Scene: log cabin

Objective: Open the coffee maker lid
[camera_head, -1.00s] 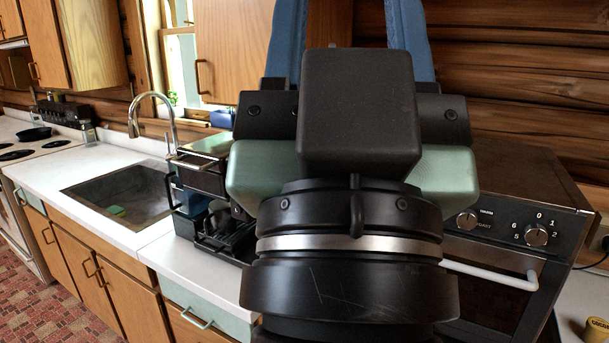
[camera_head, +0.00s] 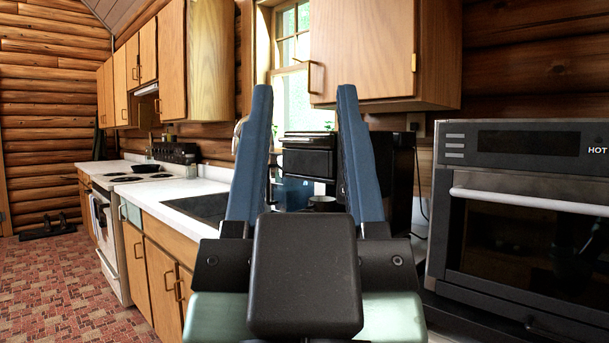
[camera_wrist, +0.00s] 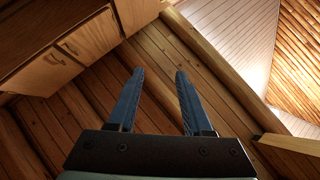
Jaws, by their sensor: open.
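The black coffee maker (camera_head: 308,160) stands on the counter, seen between my two blue fingers in the head view. Its top looks flat and level, and its lower part is partly hidden by my gripper. My gripper (camera_head: 304,90) is open and empty, with its fingers pointing up in front of the coffee maker. In the wrist view my gripper (camera_wrist: 157,72) is also open, with nothing between the fingers. The coffee maker does not show in the wrist view.
An oven with a white handle (camera_head: 530,200) stands close on the right. A wooden wall cabinet (camera_head: 375,50) hangs above the coffee maker. The sink (camera_head: 205,206), white counter (camera_head: 150,194) and stove (camera_head: 125,180) extend left. Open floor (camera_head: 60,275) lies at the left.

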